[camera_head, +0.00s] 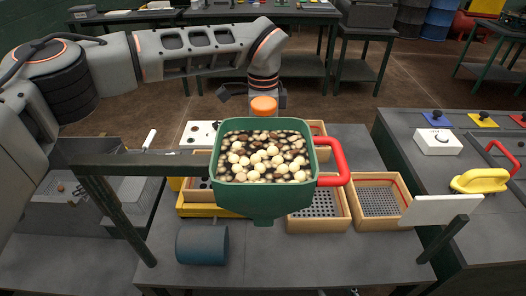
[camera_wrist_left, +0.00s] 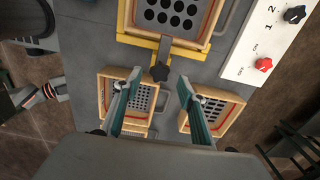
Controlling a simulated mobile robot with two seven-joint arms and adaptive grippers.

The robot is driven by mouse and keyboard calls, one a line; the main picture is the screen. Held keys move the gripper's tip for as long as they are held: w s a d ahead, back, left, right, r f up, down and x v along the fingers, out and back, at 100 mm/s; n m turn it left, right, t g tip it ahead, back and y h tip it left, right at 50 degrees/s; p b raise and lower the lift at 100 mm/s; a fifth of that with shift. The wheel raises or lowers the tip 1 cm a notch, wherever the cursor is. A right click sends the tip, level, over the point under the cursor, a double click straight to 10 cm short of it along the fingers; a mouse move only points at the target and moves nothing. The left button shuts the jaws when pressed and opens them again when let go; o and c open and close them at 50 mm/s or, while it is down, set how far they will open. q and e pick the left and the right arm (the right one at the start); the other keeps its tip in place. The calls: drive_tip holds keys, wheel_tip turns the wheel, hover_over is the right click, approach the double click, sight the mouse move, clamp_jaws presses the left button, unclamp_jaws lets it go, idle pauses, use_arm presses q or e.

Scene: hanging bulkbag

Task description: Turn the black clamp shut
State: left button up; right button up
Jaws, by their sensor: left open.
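The black clamp (camera_wrist_left: 160,73) is a dark star-shaped knob on a grey bar at the edge of a yellow frame (camera_wrist_left: 133,40) in the left wrist view. My left gripper (camera_wrist_left: 159,76) is open and empty. Its two teal fingers lie on either side of the clamp in that picture, with a gap on both sides; how far above it they are, I cannot tell. In the head view, my left arm reaches over from the left and points down behind the green hopper, which hides the fingers and the clamp. My right gripper is out of view.
The green hopper (camera_head: 239,196) holds pale and dark round pieces and has a red handle (camera_head: 340,162). Wooden-framed sieves (camera_head: 381,201) stand on the grey table. A blue cylinder (camera_head: 202,245) lies in front. A white panel (camera_wrist_left: 262,45) with knobs is near the clamp.

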use_arm(q)
wheel_tip(320, 180, up, 9)
drive_tip(key=shift+r, duration=0.15)
idle(0.4)
